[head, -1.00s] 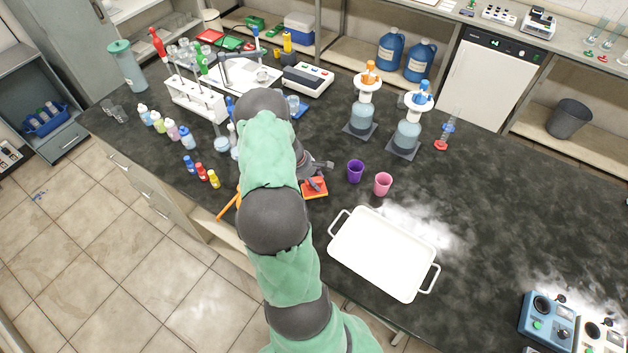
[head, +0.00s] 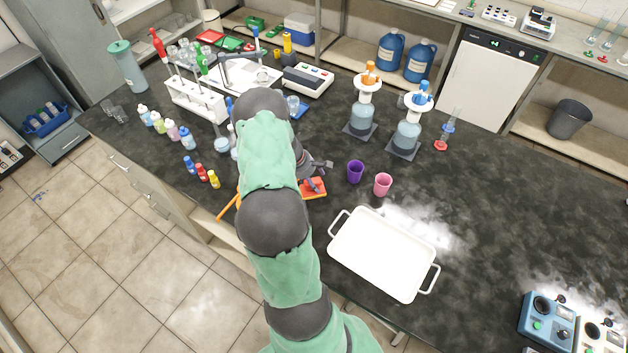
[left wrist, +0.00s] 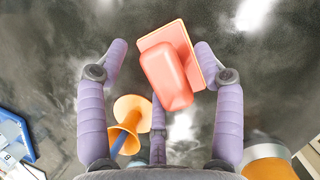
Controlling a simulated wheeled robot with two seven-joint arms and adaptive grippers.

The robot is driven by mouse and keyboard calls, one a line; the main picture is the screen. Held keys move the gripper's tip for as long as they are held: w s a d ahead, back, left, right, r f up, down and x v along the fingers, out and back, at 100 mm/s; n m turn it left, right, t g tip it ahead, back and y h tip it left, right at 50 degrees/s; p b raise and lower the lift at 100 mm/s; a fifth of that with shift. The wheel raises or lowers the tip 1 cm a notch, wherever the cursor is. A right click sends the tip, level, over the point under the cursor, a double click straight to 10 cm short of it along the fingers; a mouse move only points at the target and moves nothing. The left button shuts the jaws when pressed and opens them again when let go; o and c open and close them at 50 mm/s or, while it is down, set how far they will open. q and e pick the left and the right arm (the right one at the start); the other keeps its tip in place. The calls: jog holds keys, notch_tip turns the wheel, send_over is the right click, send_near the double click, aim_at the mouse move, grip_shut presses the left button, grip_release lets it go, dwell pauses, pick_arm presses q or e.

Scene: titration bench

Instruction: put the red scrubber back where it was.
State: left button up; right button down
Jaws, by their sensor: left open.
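The red scrubber (left wrist: 168,78) is a rounded salmon-red block in the left wrist view. It lies at a tilt over a flat orange-red square piece (left wrist: 193,48); I cannot tell whether they are one object. My left gripper (left wrist: 160,47) is open, with purple fingers spread either side of the block. The right finger is close to the square's edge, and the left one is clear. A middle finger reaches towards the block's near end. In the head view, my left gripper (head: 319,174) is over the orange-red patch (head: 315,190), partly hiding it. My right gripper is not in view.
A purple cup (head: 355,171) and a pink cup (head: 383,184) stand right of the gripper. A white tray (head: 383,254) lies nearer the front. An orange flared piece (left wrist: 128,118) sits near the left finger. Small bottles (head: 201,172) stand left of my arm.

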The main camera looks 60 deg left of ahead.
pick_arm(q)
jog(key=v, duration=1.1)
jog(key=shift+p, duration=0.4)
